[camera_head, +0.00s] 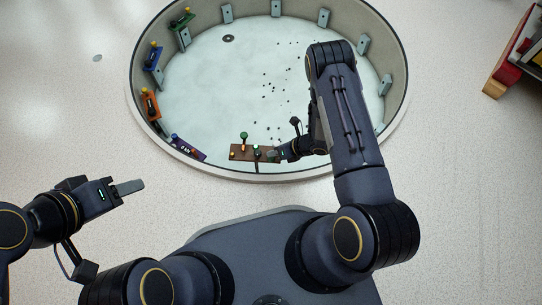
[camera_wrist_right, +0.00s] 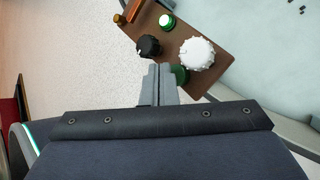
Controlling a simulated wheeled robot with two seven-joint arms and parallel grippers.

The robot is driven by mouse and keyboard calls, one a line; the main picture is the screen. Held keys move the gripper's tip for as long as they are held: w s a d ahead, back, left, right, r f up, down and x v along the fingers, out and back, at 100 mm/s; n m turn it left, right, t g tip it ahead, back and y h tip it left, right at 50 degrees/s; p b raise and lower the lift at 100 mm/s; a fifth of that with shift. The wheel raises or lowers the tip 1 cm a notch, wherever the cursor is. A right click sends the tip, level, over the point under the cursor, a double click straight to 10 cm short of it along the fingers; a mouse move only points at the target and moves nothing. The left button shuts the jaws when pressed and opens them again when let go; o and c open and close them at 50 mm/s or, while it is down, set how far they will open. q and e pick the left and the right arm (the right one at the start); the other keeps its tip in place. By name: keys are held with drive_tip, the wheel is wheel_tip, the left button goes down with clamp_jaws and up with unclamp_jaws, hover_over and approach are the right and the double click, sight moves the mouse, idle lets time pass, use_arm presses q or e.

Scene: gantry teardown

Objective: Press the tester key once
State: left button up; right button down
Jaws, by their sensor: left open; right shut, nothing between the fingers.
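A brown board (camera_head: 237,152) lies at the near rim of the round basin and carries several small knobs. In the right wrist view, the board (camera_wrist_right: 215,32) holds a white ridged knob (camera_wrist_right: 196,54), a black knob (camera_wrist_right: 149,46), a green button with a pale top (camera_wrist_right: 167,21) and a dark green round part (camera_wrist_right: 180,74), partly hidden. I cannot tell which part is the tester key. My right gripper (camera_head: 274,155) is shut and empty, its fingertips (camera_wrist_right: 159,72) beside the dark green part; contact is unclear. My left gripper (camera_head: 131,187) is open and empty, outside the basin at left.
The round basin (camera_head: 400,75) has a raised wall with several grey brackets. A red and wooden object (camera_head: 510,60) stands at far right.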

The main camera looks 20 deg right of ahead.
sight(274, 158)
drive_tip(key=shift+r+p, duration=1.7)
drive_tip(key=shift+r, duration=0.9)
drive_tip(key=shift+f, duration=0.1)
